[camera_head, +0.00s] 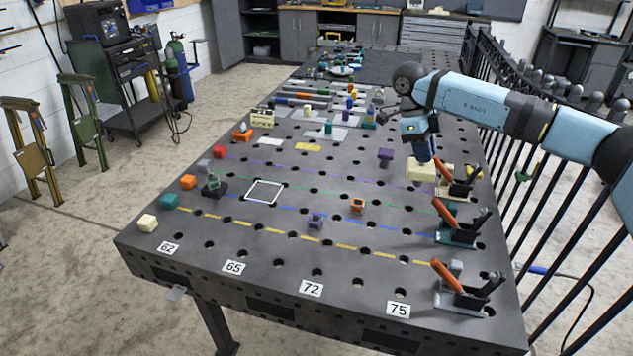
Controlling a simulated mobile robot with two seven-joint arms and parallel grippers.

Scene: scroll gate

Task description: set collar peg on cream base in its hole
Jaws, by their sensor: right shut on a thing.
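My right gripper (424,150) points down over the right side of the dark perforated table. It is shut on the collar peg on cream base (421,170), which shows as a cream block directly under the fingers. The fingers hide the upper part of the piece. I cannot tell whether its underside touches the table or which hole is under it. My left gripper is out of view.
Toggle clamps with orange handles line the right edge, the nearest cream-footed one (456,189) close beside the held piece. A purple piece (385,155) stands to its left. A white square outline (265,192) and small coloured blocks lie farther left. The table (270,262) is mostly clear in front.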

